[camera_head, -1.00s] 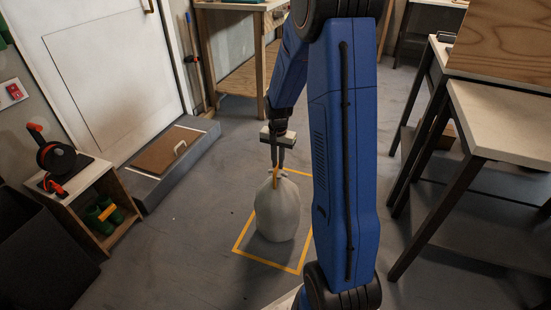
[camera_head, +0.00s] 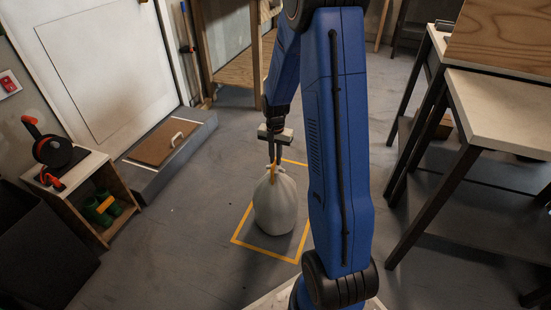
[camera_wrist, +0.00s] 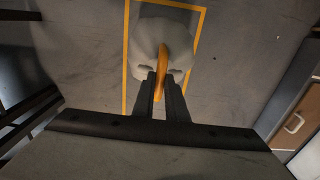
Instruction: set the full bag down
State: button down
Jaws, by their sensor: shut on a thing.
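The full bag (camera_head: 275,205) is pale grey and round, upright, with a yellow-orange tie at its neck. My gripper (camera_head: 273,162) is above it and shut on the tied neck. In the wrist view the gripper (camera_wrist: 161,88) holds the orange tie (camera_wrist: 162,60), with the pale bag (camera_wrist: 150,35) beyond the fingertips. The bag is within a yellow-taped outline (camera_head: 248,247) on the floor. I cannot tell whether its bottom touches the floor. My arm hides the right part of the outline.
A small shelf (camera_head: 118,225) with green boots and a reel stands at left, beside a dark bin (camera_head: 40,255). A door step with a brown mat (camera_head: 163,143) lies behind. Tables (camera_head: 500,110) stand at right. The floor left of the outline is clear.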

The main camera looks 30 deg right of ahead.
jog(key=shift+f, duration=0.5)
dwell(0.3)
jog(key=c, duration=1.7)
grip_release()
jog(key=shift+r, duration=0.15)
jog(key=shift+r, duration=0.85)
jog(key=shift+r, duration=0.15)
jog(key=shift+r, duration=0.85)
jog(key=shift+r, duration=0.1)
jog(key=shift+r, duration=0.9)
